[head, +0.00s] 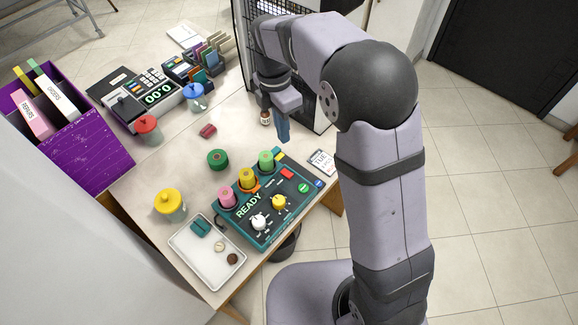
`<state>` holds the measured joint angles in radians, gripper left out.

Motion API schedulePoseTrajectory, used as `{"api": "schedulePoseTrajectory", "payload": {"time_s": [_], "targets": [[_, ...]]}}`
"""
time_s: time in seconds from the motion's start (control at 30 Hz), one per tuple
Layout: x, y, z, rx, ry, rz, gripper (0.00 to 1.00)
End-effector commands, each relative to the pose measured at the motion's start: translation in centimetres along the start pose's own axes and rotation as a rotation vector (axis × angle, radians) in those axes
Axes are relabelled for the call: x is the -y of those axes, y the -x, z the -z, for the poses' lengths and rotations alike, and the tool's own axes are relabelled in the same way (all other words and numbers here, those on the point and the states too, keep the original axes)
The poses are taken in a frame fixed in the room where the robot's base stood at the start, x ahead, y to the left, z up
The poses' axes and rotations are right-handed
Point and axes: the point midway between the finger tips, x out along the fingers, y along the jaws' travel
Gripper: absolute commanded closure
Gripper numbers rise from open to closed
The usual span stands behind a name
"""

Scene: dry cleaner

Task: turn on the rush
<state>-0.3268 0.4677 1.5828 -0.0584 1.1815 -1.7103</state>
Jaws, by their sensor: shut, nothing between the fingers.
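A teal-edged dark control panel (262,205) lies on the counter, with "READY" in light letters. The smaller lettering is too small to read, so I cannot tell which control is the rush. My gripper (284,138) is shut and empty, pointing down above the counter just beyond the panel's far end.
Pink (228,196), orange (248,180) and green (266,161) spools stand along the panel's back edge. A phone-like card (321,162) lies at its right. A white tray (190,262), lidded jars and a dark green spool (217,159) stand left. A small bottle (266,118) is near my gripper.

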Motion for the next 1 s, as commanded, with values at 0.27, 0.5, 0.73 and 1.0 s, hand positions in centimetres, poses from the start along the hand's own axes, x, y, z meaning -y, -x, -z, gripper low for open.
{"api": "schedulePoseTrajectory", "payload": {"time_s": [0.27, 0.5, 0.73, 1.0], "targets": [[0.6, 0.0, 0.1, -0.006, 0.25, 0.021, 1.0], [0.5, 0.0, 0.1, -0.006, 0.298, 0.019, 1.0], [0.5, 0.0, 0.1, -0.006, 0.297, 0.019, 1.0], [0.6, -1.1, 0.1, -0.007, 0.296, 0.021, 1.0]]}}
